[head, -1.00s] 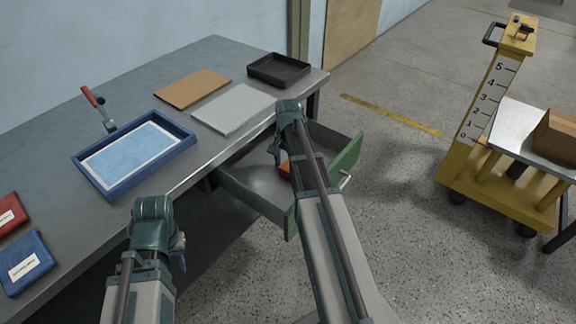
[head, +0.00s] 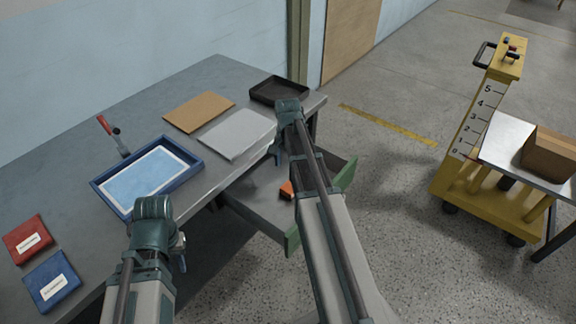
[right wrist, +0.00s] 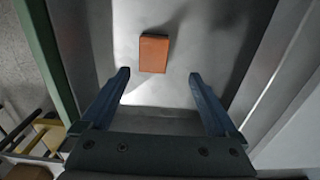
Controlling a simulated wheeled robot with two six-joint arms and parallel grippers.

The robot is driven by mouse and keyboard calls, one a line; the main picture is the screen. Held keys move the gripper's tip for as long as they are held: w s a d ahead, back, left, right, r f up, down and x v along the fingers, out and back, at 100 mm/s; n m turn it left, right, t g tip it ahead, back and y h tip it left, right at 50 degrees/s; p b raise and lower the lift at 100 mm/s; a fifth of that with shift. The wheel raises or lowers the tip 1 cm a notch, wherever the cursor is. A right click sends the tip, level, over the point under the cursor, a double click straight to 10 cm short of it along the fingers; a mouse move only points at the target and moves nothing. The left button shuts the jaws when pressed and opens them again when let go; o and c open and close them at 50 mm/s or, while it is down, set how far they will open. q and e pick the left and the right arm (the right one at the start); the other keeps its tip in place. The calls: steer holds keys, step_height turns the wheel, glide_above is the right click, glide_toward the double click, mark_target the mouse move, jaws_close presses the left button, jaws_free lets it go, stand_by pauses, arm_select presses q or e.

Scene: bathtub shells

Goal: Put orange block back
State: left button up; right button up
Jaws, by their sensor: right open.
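The orange block (head: 286,189) lies in the open drawer (head: 262,212) under the workbench, partly hidden by my right arm in the head view. In the right wrist view the orange block (right wrist: 154,53) lies flat on the grey drawer floor, beyond the fingertips. My right gripper (right wrist: 160,76) is open and empty above the drawer, its fingers apart on either side of the block's line. In the head view its fingers (head: 278,155) show only partly. My left gripper (head: 180,256) is near the bench's front edge; its fingers are mostly hidden behind the wrist.
On the bench are a blue tray (head: 185,179), a brown board (head: 198,111), a grey sheet (head: 236,134), a black tray (head: 279,90), and red (head: 27,238) and blue (head: 51,281) packets. A yellow cart (head: 490,150) stands on the right. The floor between is clear.

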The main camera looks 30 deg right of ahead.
steer(key=shift+r+p, duration=0.4)
steer(key=shift+r, duration=0.45)
steer(key=s+a+n, duration=0.5)
steer(key=a, duration=0.5)
steer(key=s+a+n, duration=0.6)
steer(key=a, duration=0.4)
steer(key=s+a+n+h, duration=0.1)
steer(key=s+a+n, duration=0.4)
steer(key=a, duration=0.5)
steer(key=shift+s+a+n, duration=0.2)
steer(key=shift+s+n, duration=0.05)
steer(key=shift+n, duration=0.45)
